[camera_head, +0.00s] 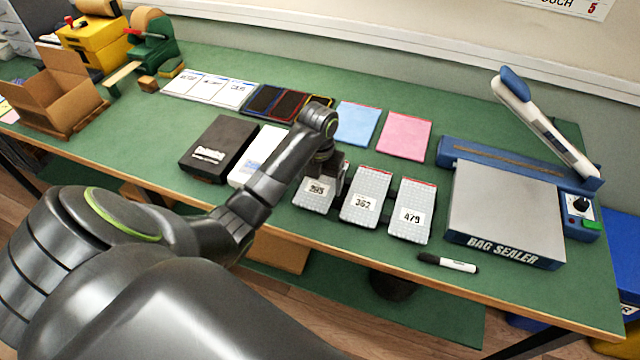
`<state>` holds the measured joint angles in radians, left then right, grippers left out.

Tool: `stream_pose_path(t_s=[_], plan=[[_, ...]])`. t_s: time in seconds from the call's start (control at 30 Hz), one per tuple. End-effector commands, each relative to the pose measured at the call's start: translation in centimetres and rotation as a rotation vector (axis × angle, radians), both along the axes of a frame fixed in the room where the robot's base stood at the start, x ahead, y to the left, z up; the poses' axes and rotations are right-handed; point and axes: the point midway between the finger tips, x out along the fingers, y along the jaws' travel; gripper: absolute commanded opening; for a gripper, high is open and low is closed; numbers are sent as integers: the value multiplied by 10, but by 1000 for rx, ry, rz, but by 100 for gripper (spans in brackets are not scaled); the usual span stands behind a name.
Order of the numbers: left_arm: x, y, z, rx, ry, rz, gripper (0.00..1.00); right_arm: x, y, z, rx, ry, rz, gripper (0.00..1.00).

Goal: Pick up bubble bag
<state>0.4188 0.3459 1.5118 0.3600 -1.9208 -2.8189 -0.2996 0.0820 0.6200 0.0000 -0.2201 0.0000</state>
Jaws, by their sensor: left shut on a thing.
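Three grey-white bubble bags with red top edges lie side by side near the table's front edge. They bear the labels 295 (314,201), 362 (366,203) and 479 (411,221). My left gripper (330,182) points down at the upper right part of the bag labelled 295 and is shut on it. The wrist and fingers hide that bag's upper part, and I cannot tell whether it is lifted off the table. My right gripper is not in view.
A bag sealer (503,211) with a raised arm stands at right, a marker (447,263) before it. A black box (218,149) and a partly hidden white box (248,166) lie left of the bags. Blue (357,123) and pink (404,136) sheets lie behind. An open carton (52,103) stands far left.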

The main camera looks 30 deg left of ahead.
Motion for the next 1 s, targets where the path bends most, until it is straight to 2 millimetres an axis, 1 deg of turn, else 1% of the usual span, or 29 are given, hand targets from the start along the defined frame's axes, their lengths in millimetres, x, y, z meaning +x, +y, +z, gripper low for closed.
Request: stream_pose_path(t_s=[0.27, 0.37, 0.47, 0.5, 0.8, 0.9, 1.0], plan=[[1, 0, 5, 1, -3, 0, 55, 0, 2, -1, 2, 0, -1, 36], [1, 0, 13, 1, -4, -1, 55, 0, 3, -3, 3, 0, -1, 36], [1, 0, 28, 2, -7, -2, 55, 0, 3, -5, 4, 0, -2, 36], [1, 0, 37, 1, -3, 0, 55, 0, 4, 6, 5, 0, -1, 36], [0, 0, 80, 0, -1, 0, 55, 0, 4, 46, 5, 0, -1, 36], [0, 0, 91, 0, -1, 0, 55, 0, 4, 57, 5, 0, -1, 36], [0, 0, 98, 0, -1, 0, 55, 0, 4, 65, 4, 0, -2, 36]])
